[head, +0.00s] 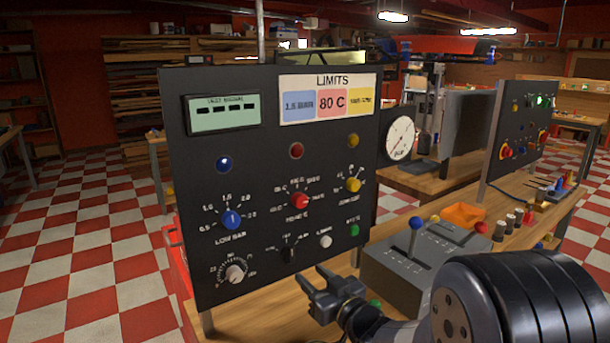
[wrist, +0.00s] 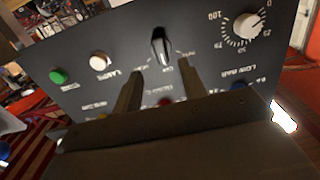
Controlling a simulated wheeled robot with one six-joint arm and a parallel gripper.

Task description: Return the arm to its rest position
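My gripper (head: 318,285) is in front of the lower part of the black control panel (head: 260,130) in the head view. Its two fingers are spread apart with nothing between them. The wrist view shows the panel upside down, with the open fingers (wrist: 160,85) pointing at it and the black selector knob (wrist: 160,48) beyond, between the fingertips. The same black knob (head: 288,254) shows just above and left of the gripper in the head view. Whether a fingertip touches the panel I cannot tell. My dark arm link fills the lower right of the head view.
A grey lever box (head: 400,275) with a blue-topped lever (head: 416,224) stands right of the gripper on the wooden bench (head: 480,250). A round gauge (head: 400,138) is at the panel's right edge. A second panel (head: 520,125) stands further right. Checkered floor (head: 80,240) is open at left.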

